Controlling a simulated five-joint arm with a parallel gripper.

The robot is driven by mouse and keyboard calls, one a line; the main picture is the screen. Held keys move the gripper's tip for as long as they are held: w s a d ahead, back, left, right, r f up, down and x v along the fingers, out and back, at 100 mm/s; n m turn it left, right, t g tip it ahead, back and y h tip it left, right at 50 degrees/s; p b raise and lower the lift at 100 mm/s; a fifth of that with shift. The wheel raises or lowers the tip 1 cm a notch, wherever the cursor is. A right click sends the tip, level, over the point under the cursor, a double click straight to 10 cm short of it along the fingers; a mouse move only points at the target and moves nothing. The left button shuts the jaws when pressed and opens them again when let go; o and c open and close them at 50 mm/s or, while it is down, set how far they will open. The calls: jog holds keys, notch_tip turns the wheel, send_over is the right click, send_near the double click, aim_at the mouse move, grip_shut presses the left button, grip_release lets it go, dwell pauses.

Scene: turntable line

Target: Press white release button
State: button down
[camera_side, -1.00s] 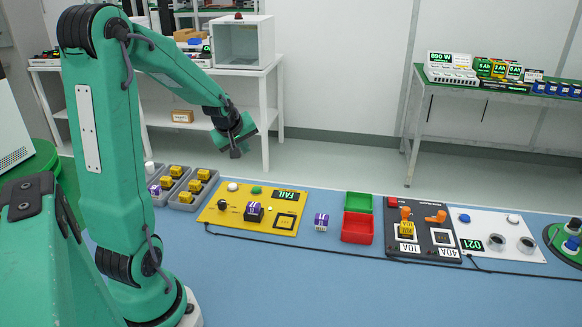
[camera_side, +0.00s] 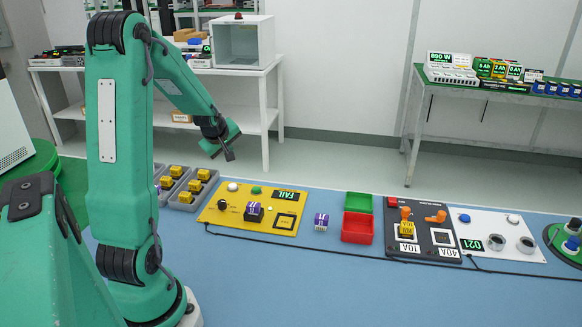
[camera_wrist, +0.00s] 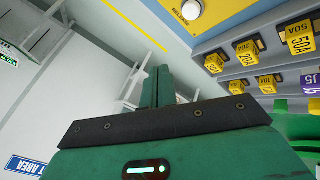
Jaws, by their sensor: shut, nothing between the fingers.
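The yellow panel (camera_side: 231,219) lies on the blue table. A white round button (camera_side: 232,187) sits near its far left corner, beside a green button (camera_side: 256,190). My gripper (camera_side: 229,156) is in the air above and behind the panel, apart from the button. In the wrist view its fingers (camera_wrist: 158,75) are together and empty, pointing toward the top, left of the button.
The panel also carries a black knob (camera_side: 222,204), a purple block (camera_side: 254,212) and a FAIL display (camera_side: 287,196). Grey bins (camera_side: 184,205) with yellow blocks stand to its left. Right are another purple block (camera_side: 321,222), a red bin (camera_side: 357,230) and a black panel (camera_side: 433,236).

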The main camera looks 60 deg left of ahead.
send_near(231, 186)
jog(key=shift+w+a+f, duration=0.9)
jog(key=shift+w+a, duration=0.05)
jog(key=shift+w, duration=0.1)
jog(key=shift+w+a+f, duration=0.85)
jog(key=shift+w+a, duration=0.15)
jog(key=shift+w, duration=0.1)
jog(key=shift+s+a+f, duration=0.1)
jog(key=shift+f, duration=0.75)
dwell(1.7)
jog(key=shift+r, duration=0.85)
dwell(0.4)
jog(key=shift+r, duration=2.55)
